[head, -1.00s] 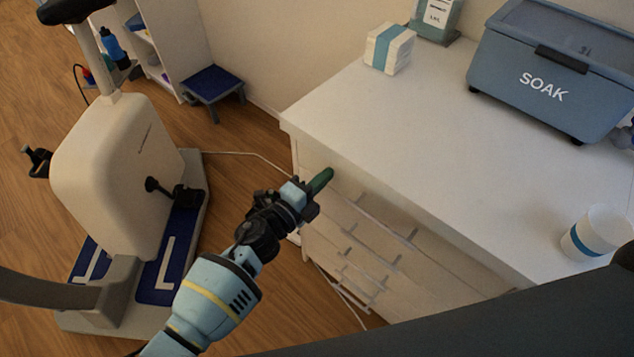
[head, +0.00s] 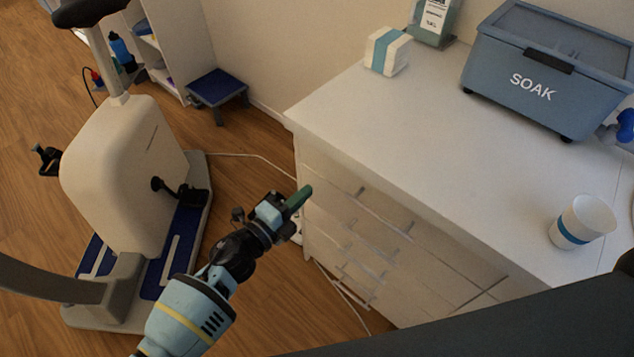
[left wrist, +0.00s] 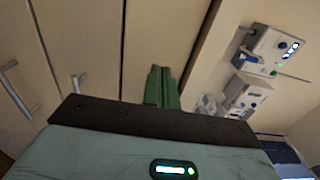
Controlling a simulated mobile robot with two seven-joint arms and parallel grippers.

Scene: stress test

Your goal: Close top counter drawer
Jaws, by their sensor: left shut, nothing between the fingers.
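The white counter (head: 450,150) stands at the right with several drawers in its front. The top drawer (head: 335,178) lies just under the countertop and looks about flush with the front; I cannot tell whether a small gap remains. Grey bar handles show on the drawer fronts. My left gripper (head: 301,197) is shut and empty, its green fingertips at the left end of the drawer fronts. In the left wrist view the shut green fingers (left wrist: 162,88) point at the pale front; contact is unclear. My right gripper is not in view.
A blue SOAK bin (head: 545,75), a tissue pack (head: 388,52) and a white cup with a blue band (head: 580,222) stand on the counter. An exercise machine (head: 120,170) is at left, a blue step stool (head: 216,88) behind. Floor lies between, with a cable.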

